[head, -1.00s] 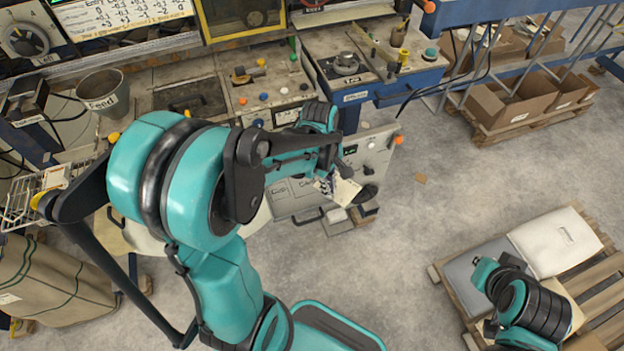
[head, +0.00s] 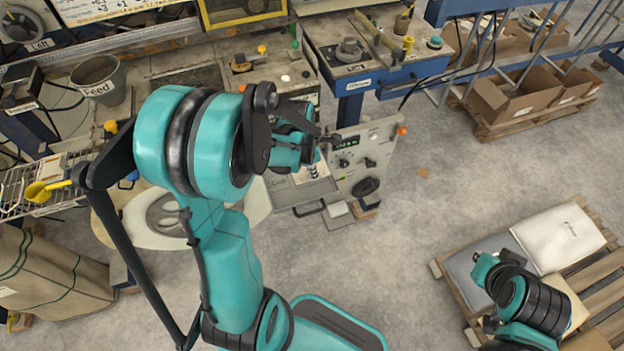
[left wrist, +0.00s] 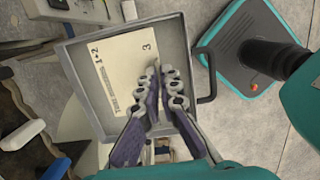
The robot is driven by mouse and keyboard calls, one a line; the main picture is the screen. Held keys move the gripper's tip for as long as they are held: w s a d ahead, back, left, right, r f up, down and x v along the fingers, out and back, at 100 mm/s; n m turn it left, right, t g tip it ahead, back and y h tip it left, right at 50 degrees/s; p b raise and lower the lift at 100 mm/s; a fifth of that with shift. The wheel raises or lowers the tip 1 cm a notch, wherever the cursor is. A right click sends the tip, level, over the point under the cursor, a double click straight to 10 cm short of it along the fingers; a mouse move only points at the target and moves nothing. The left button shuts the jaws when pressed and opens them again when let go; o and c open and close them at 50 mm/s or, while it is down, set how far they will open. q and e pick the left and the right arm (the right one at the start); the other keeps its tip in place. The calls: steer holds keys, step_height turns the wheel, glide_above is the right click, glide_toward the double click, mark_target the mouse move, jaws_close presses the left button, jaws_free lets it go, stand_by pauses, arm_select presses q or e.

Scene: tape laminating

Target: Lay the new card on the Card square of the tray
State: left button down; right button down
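The new card (left wrist: 115,75) is cream with printed marks and a number. In the left wrist view it lies flat across the inside of the grey tray (left wrist: 183,60); any gap between them is hard to judge. My left gripper (left wrist: 161,70) has its fingertips close together at the card's edge and appears shut on it. The Card square's markings are hidden.
A control panel (head: 372,160) with knobs stands right of the tray. A round cream disc (head: 150,218) lies left, partly behind my arm. A Feed bucket (head: 98,85) and wire basket (head: 40,185) are farther left.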

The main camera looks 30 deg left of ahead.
mark_target(312, 184)
arm_select(q)
steer(key=shift+w+a+f, duration=0.5)
steer(key=shift+w+f, duration=0.05)
steer(key=shift+w, duration=0.15)
steer(key=shift+f, duration=0.2)
step_height(312, 184, down, 4)
steer(key=shift+r+b, duration=0.1)
steer(key=shift+b, duration=1)
steer(key=shift+r, duration=0.1)
steer(key=c, duration=2.2)
jaws_free()
steer(key=o, duration=0.5)
